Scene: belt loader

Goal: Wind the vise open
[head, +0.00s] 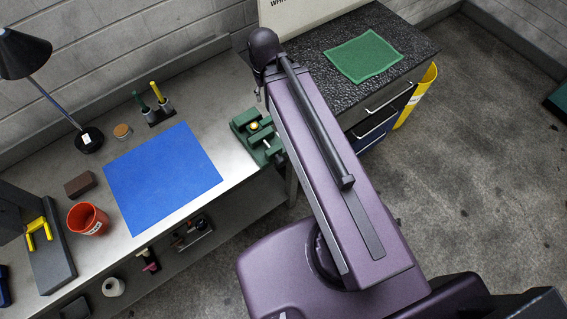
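The green vise (243,121) is mounted at the right end of the steel workbench (225,112), by its front edge. A small round brass-coloured piece (254,126) shows at its jaws; I cannot tell whether it is held there or lies on top. The vise's front end reaches the bench edge next to my purple arm, which hides what lies just right of it.
A blue mat (162,180) lies left of the vise. Beyond it are a red cup (88,219), a brown block (80,184), a desk lamp (89,139) and a holder with screwdrivers (158,112). A dark-topped cabinet (310,62) with a green cloth (363,57) stands right of the bench.

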